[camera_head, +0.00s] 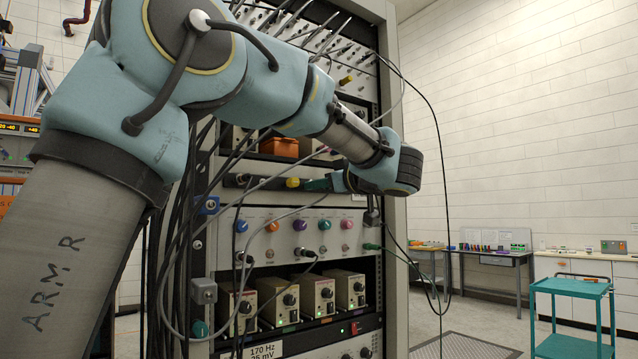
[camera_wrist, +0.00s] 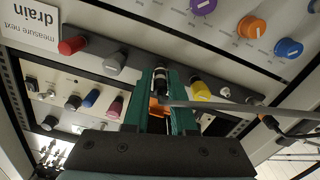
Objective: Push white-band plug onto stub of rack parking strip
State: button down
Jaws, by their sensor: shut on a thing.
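My gripper (camera_wrist: 161,88) has its two teal fingers shut on a dark plug (camera_wrist: 160,79) with a pale band near its end, seen in the wrist view. The plug is in front of the dark parking strip (camera_wrist: 138,64), between a grey cap and a yellow cap. I cannot tell whether it touches a stub, because the fingers hide that spot. In the head view, my gripper (camera_head: 318,185) is at the strip (camera_head: 238,181), just right of the yellow cap (camera_head: 292,183); the plug is not clear there.
In the wrist view, a red cap (camera_wrist: 72,45), the grey cap (camera_wrist: 115,63) and the yellow cap (camera_wrist: 201,91) are on the strip. A grey cable (camera_wrist: 225,105) crosses right of my fingers. An orange box (camera_head: 279,147) sits above the strip; coloured knobs (camera_head: 300,225) are below. Cables hang at left.

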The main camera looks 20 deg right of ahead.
jog(key=shift+w+a, duration=0.1)
jog(key=c, duration=0.7)
grip_release()
jog(key=shift+o, duration=0.2)
jog(key=s+d, duration=0.1)
jog(key=s, duration=0.7)
jog(key=shift+s+d, duration=0.2)
jog(key=shift+d, duration=0.2)
